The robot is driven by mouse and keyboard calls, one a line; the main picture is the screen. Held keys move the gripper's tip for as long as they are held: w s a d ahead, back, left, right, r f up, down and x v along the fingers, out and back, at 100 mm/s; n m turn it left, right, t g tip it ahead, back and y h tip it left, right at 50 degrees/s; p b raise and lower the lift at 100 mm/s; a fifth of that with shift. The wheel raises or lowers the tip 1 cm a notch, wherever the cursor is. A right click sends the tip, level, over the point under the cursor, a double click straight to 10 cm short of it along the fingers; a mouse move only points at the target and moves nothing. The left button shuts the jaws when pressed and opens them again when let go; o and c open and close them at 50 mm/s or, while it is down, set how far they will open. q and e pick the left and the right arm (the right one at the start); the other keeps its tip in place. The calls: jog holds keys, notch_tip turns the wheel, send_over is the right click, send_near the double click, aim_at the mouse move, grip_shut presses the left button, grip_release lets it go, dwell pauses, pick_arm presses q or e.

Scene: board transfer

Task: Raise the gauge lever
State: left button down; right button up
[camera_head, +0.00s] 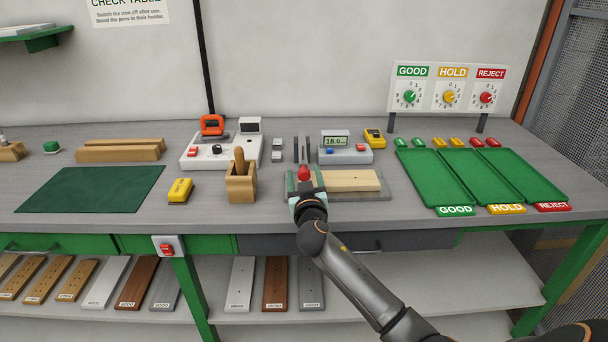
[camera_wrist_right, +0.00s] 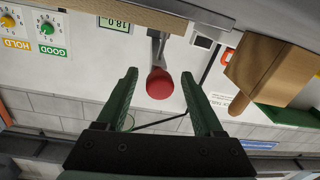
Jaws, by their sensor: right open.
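The gauge lever's red ball knob (camera_head: 304,173) shows just in front of the gauge's upright grey plates (camera_head: 302,148). In the right wrist view the knob (camera_wrist_right: 159,86) hangs on a short metal arm (camera_wrist_right: 157,48). My right gripper (camera_head: 305,181) is open, its green fingers on either side of the knob, with visible gaps on both sides in the wrist view (camera_wrist_right: 159,76). The gauge's display box (camera_head: 346,154) reads about 18.0. A pale wooden board (camera_head: 352,180) lies on a grey plate right of the gripper. My left gripper is out of view.
A wooden block holder (camera_head: 241,187) stands close left of the gripper, with a yellow device (camera_head: 180,190) beyond it. Green trays (camera_head: 437,178) lie at right. A white soldering unit (camera_head: 222,150) stands behind. The green mat (camera_head: 90,189) is bare.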

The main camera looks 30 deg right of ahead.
jog(key=shift+w, duration=0.15)
grip_shut()
dwell(0.5)
dwell(0.9)
